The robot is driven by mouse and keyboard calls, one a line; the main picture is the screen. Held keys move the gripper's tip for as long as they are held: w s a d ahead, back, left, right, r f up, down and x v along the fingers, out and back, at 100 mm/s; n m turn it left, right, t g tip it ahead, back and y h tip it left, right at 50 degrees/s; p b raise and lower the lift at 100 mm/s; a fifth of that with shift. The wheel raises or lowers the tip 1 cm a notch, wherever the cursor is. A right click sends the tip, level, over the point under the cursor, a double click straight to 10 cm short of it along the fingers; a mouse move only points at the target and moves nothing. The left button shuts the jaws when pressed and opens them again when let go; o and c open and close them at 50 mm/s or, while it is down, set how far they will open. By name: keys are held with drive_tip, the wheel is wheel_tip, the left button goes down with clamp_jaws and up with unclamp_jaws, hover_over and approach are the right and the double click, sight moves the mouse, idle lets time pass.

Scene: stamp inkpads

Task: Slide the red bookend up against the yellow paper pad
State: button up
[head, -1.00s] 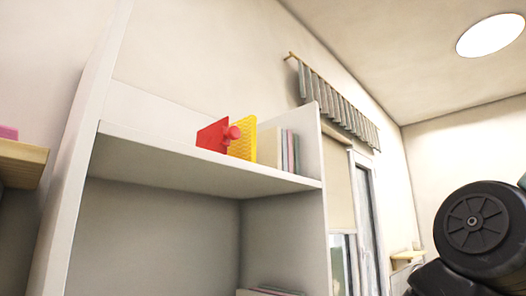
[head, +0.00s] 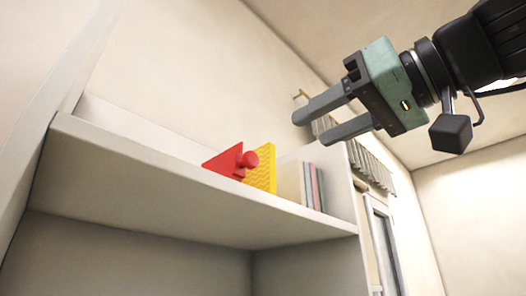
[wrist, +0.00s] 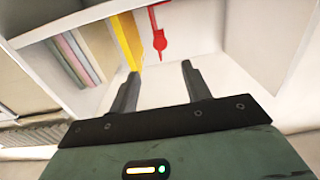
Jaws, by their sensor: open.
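The red bookend (head: 222,161) stands on the upper shelf with its round red knob facing out. It also shows in the wrist view (wrist: 159,40). The yellow paper pad (head: 263,166) stands just to its right in the head view. In the wrist view the pad (wrist: 128,40) is left of the bookend, with a strip of white shelf between them. My gripper (head: 312,127) is open and empty, above and to the right of both, out in front of the shelf. In the wrist view its fingers (wrist: 158,72) point toward the pad and bookend, touching neither.
Several thin books (head: 313,186) stand right of the pad, near the shelf's right side panel (head: 343,192). The white shelf board (head: 130,165) is bare left of the bookend. A row of grey hanging strips (head: 370,165) is on the wall beyond.

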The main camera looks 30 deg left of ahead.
sight(254, 158)
drive_tip(key=p+x, duration=0.4)
drive_tip(key=x, duration=0.7)
drive_tip(key=shift+w+a+f, duration=0.1)
drive_tip(key=shift+a, duration=0.2)
clamp_jaws()
drive_tip(key=w+d+b, duration=0.1)
drive_tip(key=w, duration=0.3)
drive_tip(key=w+d+b, duration=0.1)
drive_tip(key=w+b, duration=0.1)
drive_tip(key=w, duration=0.2)
drive_tip(key=w+d+b, duration=0.1)
drive_tip(key=w+d, duration=0.1)
drive_tip(key=w, duration=0.3)
unclamp_jaws()
drive_tip(key=shift+a, duration=0.1)
